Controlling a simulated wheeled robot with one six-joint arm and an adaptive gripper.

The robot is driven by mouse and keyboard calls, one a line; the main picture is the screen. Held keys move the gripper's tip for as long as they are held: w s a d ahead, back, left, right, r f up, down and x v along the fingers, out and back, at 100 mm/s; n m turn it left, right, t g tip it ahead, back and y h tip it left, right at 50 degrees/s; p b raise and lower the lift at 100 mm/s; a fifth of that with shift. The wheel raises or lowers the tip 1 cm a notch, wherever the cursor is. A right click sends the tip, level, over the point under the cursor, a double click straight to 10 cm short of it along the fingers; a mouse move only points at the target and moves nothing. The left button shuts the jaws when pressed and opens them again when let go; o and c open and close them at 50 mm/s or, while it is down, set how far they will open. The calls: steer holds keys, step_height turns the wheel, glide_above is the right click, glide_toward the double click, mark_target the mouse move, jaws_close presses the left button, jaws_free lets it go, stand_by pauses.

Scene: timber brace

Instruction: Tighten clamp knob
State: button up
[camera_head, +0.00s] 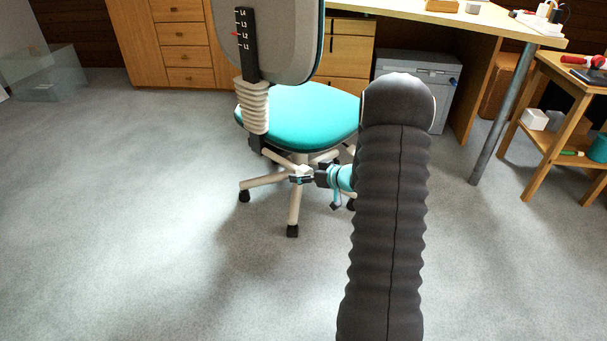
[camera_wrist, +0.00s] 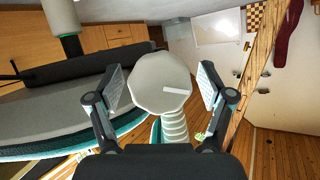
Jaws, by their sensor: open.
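The clamp knob (camera_wrist: 158,76) is a pale grey, many-sided disc with a short white mark on its face. In the wrist view it lies between the two fingers of my gripper (camera_wrist: 162,90), with a visible gap on each side. My gripper is open. In the head view my gripper (camera_head: 302,178) is low, beside the base of the office chair (camera_head: 302,112), below its teal seat. The knob cannot be clearly told from the pale chair parts there. A pale ribbed sleeve (camera_wrist: 174,128) shows just below the knob in the wrist view; it also shows behind the seat (camera_head: 255,106).
The chair's backrest (camera_head: 275,40) carries a black scale with a red pointer. Chair legs (camera_head: 265,182) spread around my gripper. A desk (camera_head: 420,8) stands behind, with a metal leg (camera_head: 503,115). A wooden shelf (camera_head: 545,165) is at right.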

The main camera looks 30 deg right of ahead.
steer(key=shift+c, duration=0.2)
steer(key=c, duration=1.1)
